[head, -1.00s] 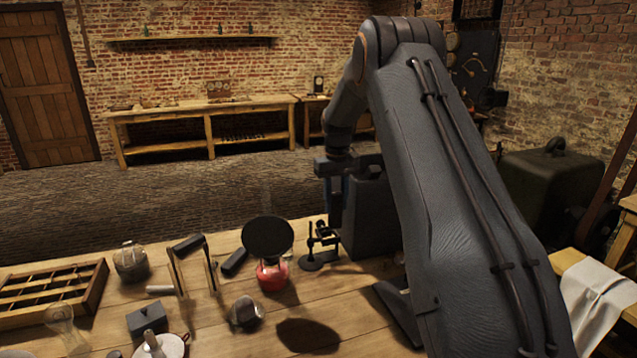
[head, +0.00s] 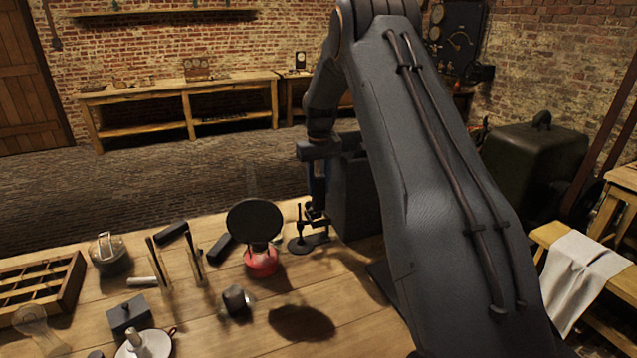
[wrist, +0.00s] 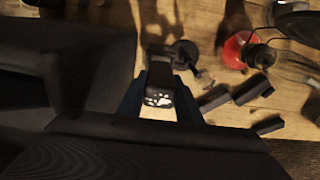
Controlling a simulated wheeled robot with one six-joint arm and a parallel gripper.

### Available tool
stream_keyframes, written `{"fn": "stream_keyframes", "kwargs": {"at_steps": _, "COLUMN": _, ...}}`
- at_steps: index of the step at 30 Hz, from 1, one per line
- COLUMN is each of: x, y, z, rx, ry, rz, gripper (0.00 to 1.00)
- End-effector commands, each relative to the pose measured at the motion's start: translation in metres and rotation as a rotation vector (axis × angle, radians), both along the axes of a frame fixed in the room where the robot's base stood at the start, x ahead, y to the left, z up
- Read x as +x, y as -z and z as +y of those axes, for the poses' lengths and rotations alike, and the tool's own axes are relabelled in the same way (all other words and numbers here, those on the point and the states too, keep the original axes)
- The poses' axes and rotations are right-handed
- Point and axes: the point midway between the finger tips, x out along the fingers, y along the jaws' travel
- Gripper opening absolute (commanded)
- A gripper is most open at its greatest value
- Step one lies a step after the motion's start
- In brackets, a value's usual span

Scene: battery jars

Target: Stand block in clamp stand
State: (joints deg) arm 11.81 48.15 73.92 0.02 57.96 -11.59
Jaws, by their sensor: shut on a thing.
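The clamp stand (head: 299,243) is dark, with a flat base and a thin upright post, standing on the table near its far edge. Its base also shows as a dark disc in the wrist view (wrist: 185,52). My gripper (head: 317,206) points down at the stand's clamp, just right of the post. In the wrist view its blue fingers are shut on a dark block (wrist: 160,76), with a bright speckled patch at its near end. The block's lower part and the clamp jaws are too small and overlapped to tell whether they touch.
A red burner (head: 261,263) with a dark round top stands left of the stand. Dark loose blocks (head: 221,247) lie farther left, by two upright plates (head: 195,266). A dark box-like body stands close right of my gripper.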

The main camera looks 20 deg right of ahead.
Motion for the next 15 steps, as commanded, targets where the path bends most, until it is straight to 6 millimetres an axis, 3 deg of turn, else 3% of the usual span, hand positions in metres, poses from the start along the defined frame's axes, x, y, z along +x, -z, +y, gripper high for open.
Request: {"fn": "stream_keyframes", "kwargs": {"at_steps": 15, "x": -0.0002, "y": 0.0026, "z": -0.0001, "rx": 0.000, "ry": 0.000, "rz": -0.001, "gripper": 0.01}}
